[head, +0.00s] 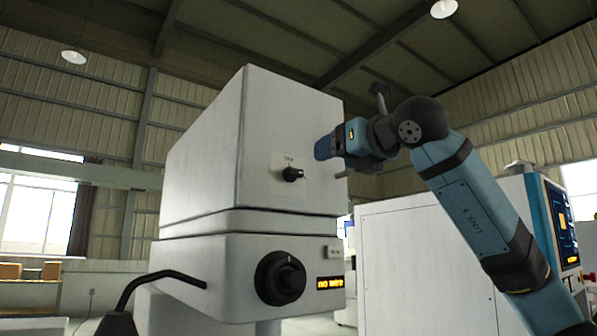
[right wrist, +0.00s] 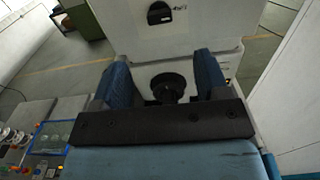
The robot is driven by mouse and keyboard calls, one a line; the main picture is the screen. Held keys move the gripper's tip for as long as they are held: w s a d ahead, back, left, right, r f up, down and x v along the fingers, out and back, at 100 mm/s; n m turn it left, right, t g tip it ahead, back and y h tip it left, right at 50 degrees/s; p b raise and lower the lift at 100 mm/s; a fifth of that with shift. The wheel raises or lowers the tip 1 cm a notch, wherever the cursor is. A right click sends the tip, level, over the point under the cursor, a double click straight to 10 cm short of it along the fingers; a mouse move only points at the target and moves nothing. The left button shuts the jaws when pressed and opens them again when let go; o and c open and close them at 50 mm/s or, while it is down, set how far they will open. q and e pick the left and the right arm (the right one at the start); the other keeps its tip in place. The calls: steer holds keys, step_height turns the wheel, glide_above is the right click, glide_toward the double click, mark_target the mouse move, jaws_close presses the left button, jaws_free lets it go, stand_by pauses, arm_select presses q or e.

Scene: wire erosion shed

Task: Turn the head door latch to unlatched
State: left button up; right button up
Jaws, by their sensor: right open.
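Two black rotary knobs sit on the white machine head in the head view. The small knob (head: 292,174) is on the upper box under a tiny label, its grip pointing roughly sideways to the right. The large knob (head: 280,278) is on the lower box, with its ridge slanted. The labels are too small to read, so I cannot tell for certain which is the latch. My right gripper (head: 333,160) is open and empty, apart from and to the right of the small knob. In the right wrist view, a black knob (right wrist: 168,87) shows between the open fingers. My left gripper is out of view.
An amber display (head: 330,282) reading "NO WIRE" is beside the large knob. A black curved tube (head: 150,278) comes out of the lower box at left. A white cabinet (head: 420,250) and a control console (head: 562,225) stand at right.

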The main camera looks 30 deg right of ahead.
mark_target(297, 170)
steer(key=w, duration=0.4)
steer(key=w+a+p, duration=0.1)
steer(key=w, duration=0.3)
steer(key=w+p, duration=0.1)
steer(key=w, duration=0.3)
steer(key=shift+a, duration=0.4)
steer(key=c, duration=0.9)
